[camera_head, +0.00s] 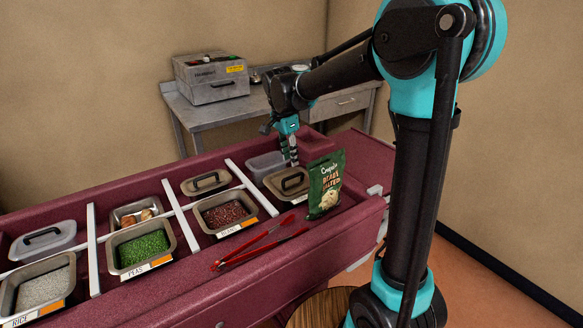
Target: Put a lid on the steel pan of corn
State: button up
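No corn can be made out in this view. At the right end of the maroon counter, a pan (305,196) has a bronze-brown lid (290,181) with a black handle over it; its contents and any label are hidden. My gripper (290,161) points down just behind this lid, near a clear-grey container (263,165). Its fingers look close together, too small to tell whether they hold anything or touch the lid. Another bronze-brown lid (205,181) with a dark handle lies in the back row. A greyish lid (43,236) sits at the far left.
Open pans of rice (42,288), peas (142,248) and red beans (226,214) stand in front. A pan with brown pieces (137,214) is behind the peas. Red tongs (258,247) lie on the front ledge. A green bag (325,185) stands beside the right pan.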

notch_tip(320, 180, up, 7)
jog(key=shift+s+a+f, duration=0.2)
jog(key=shift+s+a, duration=0.1)
jog(key=shift+a, duration=0.1)
